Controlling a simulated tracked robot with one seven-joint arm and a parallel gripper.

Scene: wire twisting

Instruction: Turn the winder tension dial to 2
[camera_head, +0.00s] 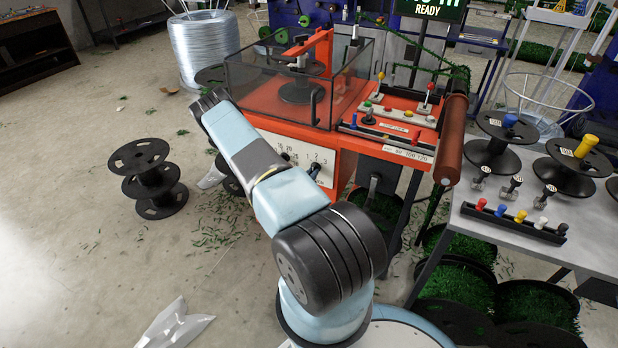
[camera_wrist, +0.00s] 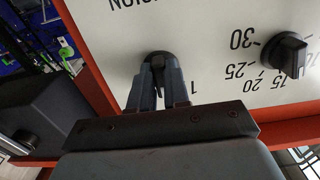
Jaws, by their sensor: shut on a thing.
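The tension dial (camera_wrist: 157,60) is a black knob on the white panel of the orange winder. In the wrist view, my gripper (camera_wrist: 160,75) has its two fingers closed around the knob's sides. A "1" shows just right of the fingers; the other tension numbers are hidden by my gripper there. In the head view, "1 2 3" shows on the white panel (camera_head: 327,179), around a small dark shape. I cannot tell which number the dial points to.
A second black dial (camera_wrist: 285,53), with a scale including 15, 20, 25 and 30, stands beside it in the wrist view. A glass guard (camera_head: 262,92) and a lever console (camera_head: 395,122) sit above the panel. Black spools (camera_head: 148,178) stand on the floor at left.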

